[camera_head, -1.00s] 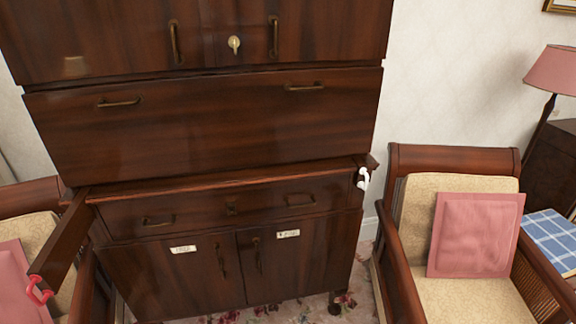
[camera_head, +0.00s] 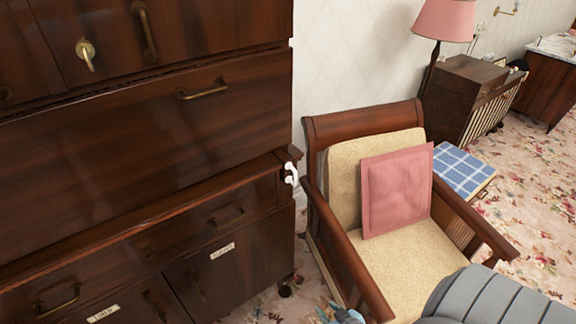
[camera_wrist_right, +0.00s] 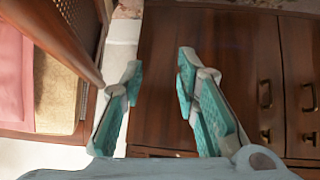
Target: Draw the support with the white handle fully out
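The white handle (camera_head: 291,173) is a small curved pull on the right front corner of the dark wooden cabinet (camera_head: 150,115), below the large closed front panel. It sits on the end of its support (camera_head: 289,154), which looks pushed in, with only the front end showing. My right gripper (camera_head: 345,317) just enters at the bottom edge of the head view, below and right of the handle and apart from it. In the right wrist view my right gripper (camera_wrist_right: 160,70) is open and empty, its teal-padded fingers wide apart. I cannot make out the white handle there. My left gripper is out of view.
A wooden armchair (camera_head: 336,238) with a pink cushion (camera_head: 397,190) stands close to the cabinet's right side. Its armrest also shows in the wrist view (camera_wrist_right: 62,42). A blue checked stool (camera_head: 458,172) and a pink lamp (camera_head: 445,20) are farther right. Flowered carpet lies open at far right.

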